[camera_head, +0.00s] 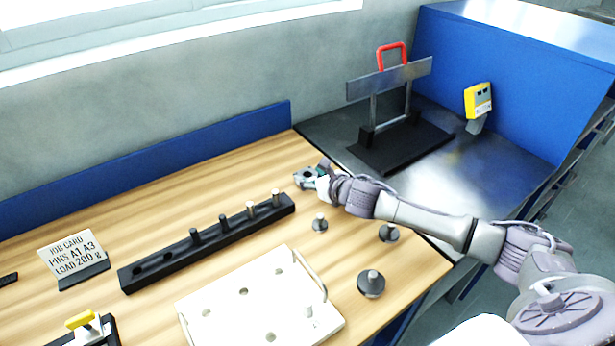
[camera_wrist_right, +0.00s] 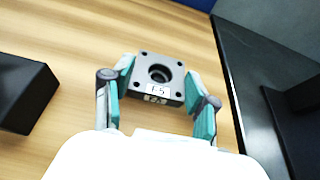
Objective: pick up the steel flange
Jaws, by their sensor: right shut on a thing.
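The steel flange (camera_wrist_right: 148,78) is a square grey plate with a round centre hole, corner holes and a small white label. In the wrist view it sits between the teal pads of my right gripper, which is shut on it from both sides. In the head view the flange (camera_head: 304,177) shows at the tip of my right gripper (camera_head: 314,177), near the back right of the wooden table. I cannot tell whether it touches the table. My left gripper is not in view.
A black rail (camera_head: 212,243) with several pins lies left of the gripper. A white plate (camera_head: 240,318) with holes and several weights, one of them here (camera_head: 371,283), are nearer. A job card (camera_head: 70,253) stands left. A black-based stand (camera_head: 402,148) with red handle is behind right.

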